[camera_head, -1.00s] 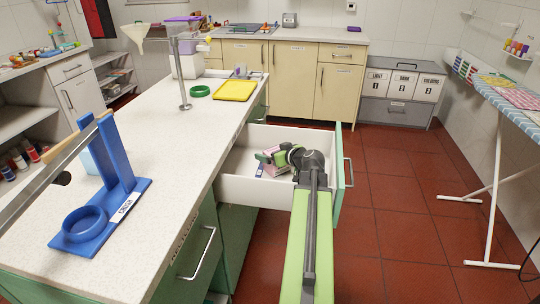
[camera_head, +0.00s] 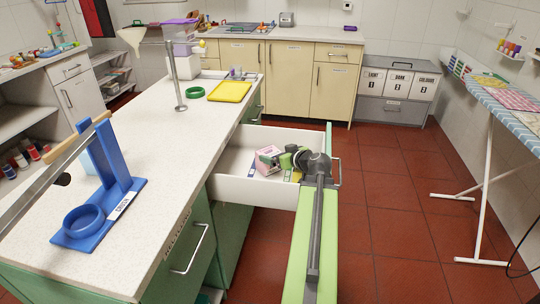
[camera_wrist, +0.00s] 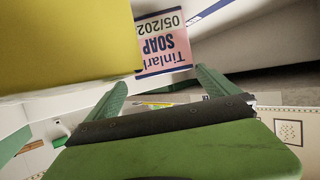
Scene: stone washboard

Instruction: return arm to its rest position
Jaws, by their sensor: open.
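My arm reaches over the open white drawer (camera_head: 250,190) in the head view. My gripper (camera_wrist: 160,78) shows in the wrist view as two green fingers spread apart, with nothing visible between their tips. In the head view its fingers are mostly hidden behind my dark wrist. A pink soap box (camera_head: 268,158) lies in the drawer, just left of my wrist. In the wrist view a pink soap label (camera_wrist: 163,45) appears just beyond the fingertips, beside a large yellow surface (camera_wrist: 60,45). I cannot tell whether the fingers touch the box.
An ironing board (camera_head: 510,110) stands at right. Red floor between is clear.

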